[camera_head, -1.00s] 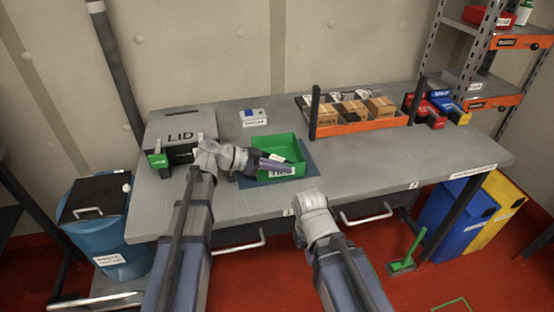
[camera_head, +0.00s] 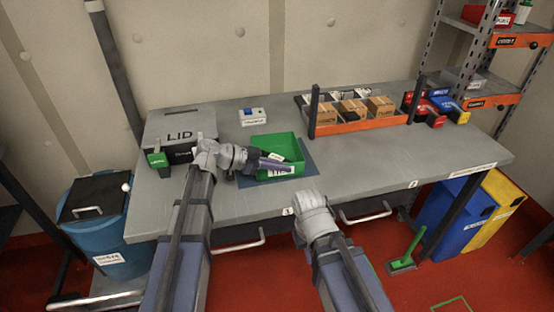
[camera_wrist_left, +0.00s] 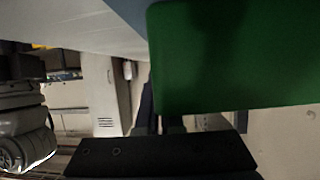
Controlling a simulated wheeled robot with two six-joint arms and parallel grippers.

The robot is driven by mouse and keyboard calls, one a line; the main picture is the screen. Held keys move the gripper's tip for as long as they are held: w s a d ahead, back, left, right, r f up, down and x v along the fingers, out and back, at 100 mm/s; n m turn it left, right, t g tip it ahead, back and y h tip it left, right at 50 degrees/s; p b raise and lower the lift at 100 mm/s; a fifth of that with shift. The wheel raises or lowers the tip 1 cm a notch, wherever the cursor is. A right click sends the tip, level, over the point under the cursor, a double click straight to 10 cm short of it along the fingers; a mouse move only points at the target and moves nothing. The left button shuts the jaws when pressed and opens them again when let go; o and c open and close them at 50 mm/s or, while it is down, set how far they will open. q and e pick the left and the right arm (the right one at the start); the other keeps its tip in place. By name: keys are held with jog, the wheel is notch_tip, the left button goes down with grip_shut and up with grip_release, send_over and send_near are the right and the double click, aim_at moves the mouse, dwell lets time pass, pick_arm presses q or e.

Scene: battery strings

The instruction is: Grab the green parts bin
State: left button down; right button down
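The green parts bin (camera_head: 272,143) sits on a dark blue mat on the grey workbench, open side up, with a white label on its front. My left gripper (camera_head: 271,160) is at the bin's left front, overlapping its near wall in the head view. In the left wrist view the bin's green wall (camera_wrist_left: 235,60) fills the upper right, close to a dark gripper part at the bottom. Finger gap and contact are not clear. My right gripper (camera_head: 313,205) hangs low before the bench's front edge, apart from the bin; its fingers are hidden.
A grey box marked LID (camera_head: 180,125) stands left of the bin. An orange tray (camera_head: 362,125) with brown boxes and a dark post (camera_head: 314,112) stand behind right. The bench right of the mat is clear.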

pick_arm(q)
notch_tip(320, 180, up, 10)
jog(key=p, duration=1)
